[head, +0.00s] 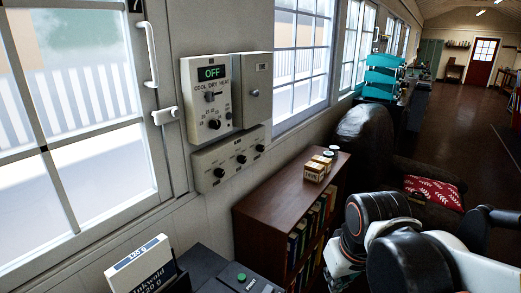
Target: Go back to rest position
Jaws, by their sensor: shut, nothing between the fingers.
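My arm (400,245) is folded at the lower right of the head view, with white links and black joints ringed in orange. It is apart from the wall and partly covers the armchair behind it. I cannot make out my gripper's fingers in this view. A control panel (206,98) on the wall at the upper left has a green display reading OFF, a small switch and a dial. A grey box (252,88) is beside it. A lower panel (230,158) with several black knobs is below them.
A brown bookshelf (279,190) with small boxes and jars (318,167) on top stands below the panels. A dark armchair (367,135) with a red cushion (435,191) is behind my arm. A paper pack (142,268) is at the lower left. Open floor (463,115) runs toward a red door.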

